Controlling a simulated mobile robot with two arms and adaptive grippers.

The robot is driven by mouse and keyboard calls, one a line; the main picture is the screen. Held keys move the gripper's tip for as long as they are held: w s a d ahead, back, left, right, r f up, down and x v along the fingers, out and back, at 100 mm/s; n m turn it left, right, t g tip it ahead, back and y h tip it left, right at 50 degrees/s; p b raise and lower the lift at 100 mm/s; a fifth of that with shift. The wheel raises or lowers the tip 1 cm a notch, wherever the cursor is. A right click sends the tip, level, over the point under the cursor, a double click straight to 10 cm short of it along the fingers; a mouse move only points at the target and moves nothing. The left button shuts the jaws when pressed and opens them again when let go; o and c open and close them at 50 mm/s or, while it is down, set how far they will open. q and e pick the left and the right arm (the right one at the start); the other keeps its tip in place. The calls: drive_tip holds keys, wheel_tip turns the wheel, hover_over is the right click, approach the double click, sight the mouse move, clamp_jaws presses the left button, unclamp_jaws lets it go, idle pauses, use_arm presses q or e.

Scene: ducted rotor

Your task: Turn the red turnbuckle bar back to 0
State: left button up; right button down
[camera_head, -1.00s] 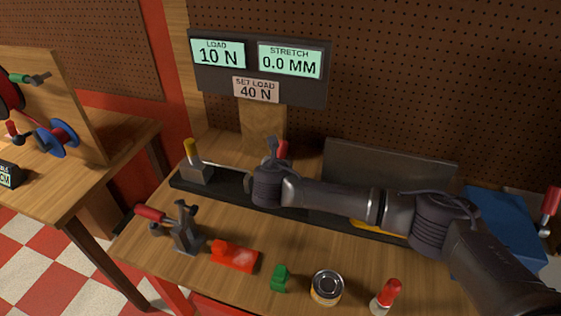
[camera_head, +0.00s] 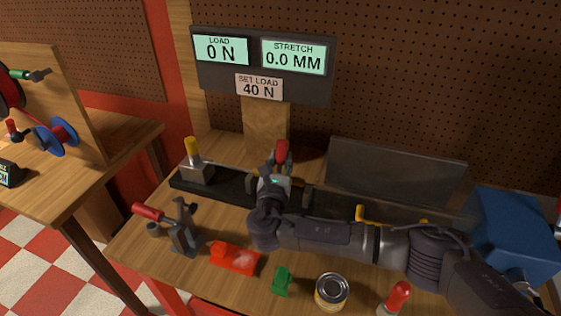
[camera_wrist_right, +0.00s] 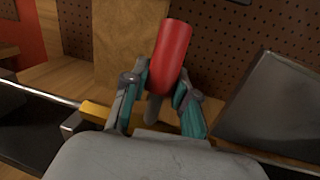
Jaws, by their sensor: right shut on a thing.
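The red turnbuckle bar (camera_head: 282,151) stands up from the black rail fixture, leaning slightly, with its red grip uppermost. It also shows in the right wrist view (camera_wrist_right: 170,57). My right gripper (camera_head: 278,168) is shut on the bar, with its teal-padded fingers (camera_wrist_right: 160,95) on either side of the lower part of the red grip. The load display (camera_head: 221,50) reads 0 N and the stretch display (camera_head: 293,57) reads 0.0 MM. The set load plate (camera_head: 259,87) reads 40 N. The lower end of the bar is partly hidden by my gripper. My left gripper is not in view.
A block with a yellow handle (camera_head: 193,160) stands at the rail's left end. A red-handled clamp (camera_head: 180,230), red block (camera_head: 235,258), green piece (camera_head: 282,281), tin (camera_head: 331,290) and red-capped item (camera_head: 397,297) lie in front. A grey panel (camera_head: 395,172) and blue box (camera_head: 511,232) stand right.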

sight(280, 147)
idle(0.3)
drive_tip(key=c, duration=0.9)
unclamp_jaws()
wheel_tip(280, 147, up, 10)
